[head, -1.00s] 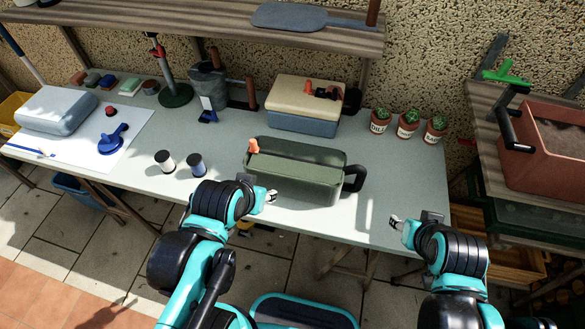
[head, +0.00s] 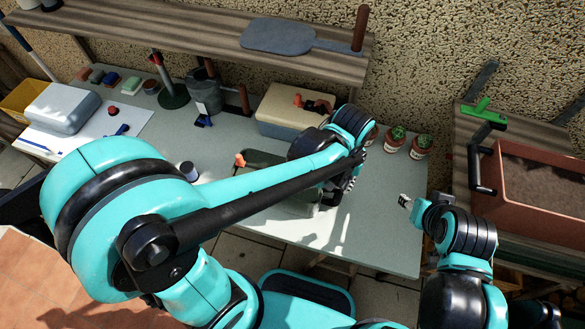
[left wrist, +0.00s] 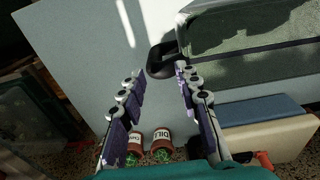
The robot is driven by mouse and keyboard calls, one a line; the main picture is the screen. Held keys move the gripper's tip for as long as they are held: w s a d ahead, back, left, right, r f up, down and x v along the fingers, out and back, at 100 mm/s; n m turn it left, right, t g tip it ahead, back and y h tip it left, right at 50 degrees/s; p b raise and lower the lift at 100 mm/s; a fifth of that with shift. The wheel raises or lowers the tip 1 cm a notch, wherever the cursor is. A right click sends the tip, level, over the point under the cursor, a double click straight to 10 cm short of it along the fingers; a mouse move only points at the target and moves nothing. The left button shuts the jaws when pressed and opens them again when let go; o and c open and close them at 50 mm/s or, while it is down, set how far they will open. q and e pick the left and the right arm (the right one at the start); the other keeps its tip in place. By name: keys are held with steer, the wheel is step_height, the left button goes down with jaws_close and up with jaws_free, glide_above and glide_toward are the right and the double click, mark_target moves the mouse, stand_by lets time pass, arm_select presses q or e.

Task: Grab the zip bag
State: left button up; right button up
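I cannot pick out a zip bag for certain in either view. A green box (head: 262,159) stands on the table in the head view, mostly hidden behind my left arm. In the left wrist view the green box (left wrist: 250,35) is at the upper right, with a black handle (left wrist: 160,62) on its end. My left gripper (head: 338,188) points down at the handle end of the box. In the left wrist view my left gripper (left wrist: 158,72) is open, with the handle just beyond and between its fingertips. My right gripper (head: 405,201) hangs at the table's right edge; its fingers are too small to judge.
A cream and blue box (head: 290,108) stands behind the green one. Labelled cactus pots (head: 394,140) stand to its right. A grey-blue case (head: 62,107) is at the table's left. The table (head: 385,235) is bare at front right. A planter (head: 540,180) stands on the right.

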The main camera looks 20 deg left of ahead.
mark_target(341, 190)
arm_select(q)
steer(key=shift+w+d+f, duration=0.15)
steer(key=shift+d+f, duration=0.05)
steer(key=shift+d, duration=0.55)
step_height(341, 190, down, 3)
steer(key=shift+r+b, duration=0.15)
steer(key=shift+b, duration=0.3)
steer(key=f, duration=0.1)
steer(key=f+b, duration=0.1)
steer(key=f, duration=0.1)
steer(key=f+b, duration=0.1)
steer(key=f, duration=0.1)
steer(key=shift+w+a, duration=0.15)
steer(key=shift+w, duration=0.25)
jaws_close()
